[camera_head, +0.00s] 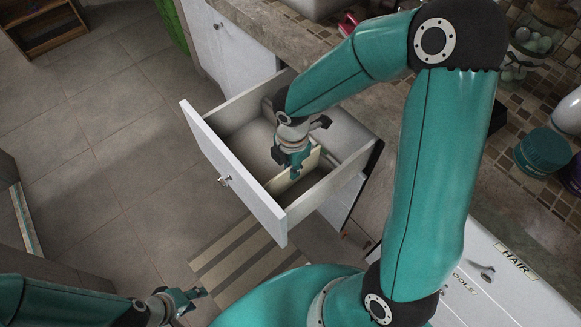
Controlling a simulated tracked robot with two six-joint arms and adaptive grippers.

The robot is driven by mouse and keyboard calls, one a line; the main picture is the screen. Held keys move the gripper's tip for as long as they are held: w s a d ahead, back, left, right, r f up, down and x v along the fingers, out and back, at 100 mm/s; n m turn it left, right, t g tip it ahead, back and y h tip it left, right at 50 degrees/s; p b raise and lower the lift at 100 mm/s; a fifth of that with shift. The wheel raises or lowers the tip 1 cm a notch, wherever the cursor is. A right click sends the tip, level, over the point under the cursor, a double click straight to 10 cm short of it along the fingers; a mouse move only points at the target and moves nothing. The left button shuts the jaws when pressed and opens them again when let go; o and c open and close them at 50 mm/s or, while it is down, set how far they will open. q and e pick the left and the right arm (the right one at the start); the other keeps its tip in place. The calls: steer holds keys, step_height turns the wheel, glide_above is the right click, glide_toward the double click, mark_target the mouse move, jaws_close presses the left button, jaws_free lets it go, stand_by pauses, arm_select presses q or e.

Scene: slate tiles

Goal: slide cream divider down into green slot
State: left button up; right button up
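The cream divider (311,160) stands on edge across the inside of an open white drawer (232,168). My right gripper (294,174) reaches down into the drawer from above and appears shut on the divider's upper edge. The gripper hides the middle of the divider. I cannot make out the green slot; the divider's lower edge and the drawer floor under it are partly hidden, so I cannot tell how deep it sits. My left gripper (197,298) is low at the left, away from the drawer, over the floor; its fingers are too small to read.
The drawer's front panel and side walls stand close around my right gripper. A striped mat (240,262) lies on the floor. The tiled floor (110,150) at left is clear.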

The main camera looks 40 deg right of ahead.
steer(key=o, duration=0.4)
step_height(320, 180, up, 11)
steer(key=shift+w+f, duration=0.1)
steer(key=shift+r, duration=0.5)
